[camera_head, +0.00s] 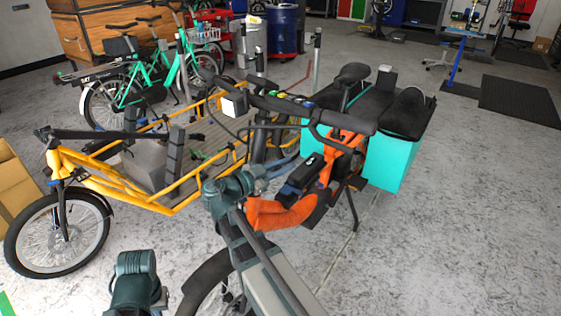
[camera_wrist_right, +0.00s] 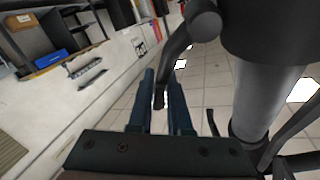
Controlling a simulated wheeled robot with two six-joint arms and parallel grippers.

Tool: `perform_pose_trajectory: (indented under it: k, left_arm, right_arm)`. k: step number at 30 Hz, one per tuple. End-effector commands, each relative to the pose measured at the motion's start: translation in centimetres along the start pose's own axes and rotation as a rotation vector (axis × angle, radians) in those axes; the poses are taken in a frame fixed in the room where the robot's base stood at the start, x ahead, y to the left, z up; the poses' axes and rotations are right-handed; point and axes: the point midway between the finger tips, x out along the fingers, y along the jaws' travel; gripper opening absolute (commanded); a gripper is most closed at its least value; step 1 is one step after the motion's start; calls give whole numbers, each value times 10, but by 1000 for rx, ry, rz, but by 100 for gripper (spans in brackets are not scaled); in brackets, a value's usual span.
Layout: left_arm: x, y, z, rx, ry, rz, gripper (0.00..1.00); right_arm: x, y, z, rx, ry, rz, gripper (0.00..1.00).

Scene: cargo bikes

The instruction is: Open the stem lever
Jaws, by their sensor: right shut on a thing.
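In the right wrist view, the stem lever (camera_wrist_right: 173,62) is a dark curved arm that comes down from a round pivot beside the thick grey and black stem (camera_wrist_right: 262,95). My right gripper (camera_wrist_right: 160,92) is shut on the lever's lower end, which sits between its two blue fingers. In the head view my right gripper (camera_head: 281,166) reaches up to the stem area of the orange cargo bike (camera_head: 283,214), just below the handlebar (camera_head: 310,112). The lever itself is too small to make out there. My left gripper does not show.
A yellow cargo bike (camera_head: 165,187) stands close on the left, with a green bike (camera_head: 150,75) behind it. Turquoise side boxes (camera_head: 393,160) hang at the orange bike's rear. The floor (camera_head: 460,220) on the right is clear.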

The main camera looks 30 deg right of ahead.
Motion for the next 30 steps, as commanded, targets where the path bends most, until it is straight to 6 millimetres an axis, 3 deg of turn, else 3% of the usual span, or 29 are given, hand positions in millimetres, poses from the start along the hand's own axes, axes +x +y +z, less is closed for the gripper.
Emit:
perform_pose_trajectory:
  k: [15,30]
  left_arm:
    - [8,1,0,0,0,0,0]
    - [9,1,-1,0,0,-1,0]
  right_arm:
    - [-4,28,11,358,1,110,0]
    - [-5,34,15,461,0,141,0]
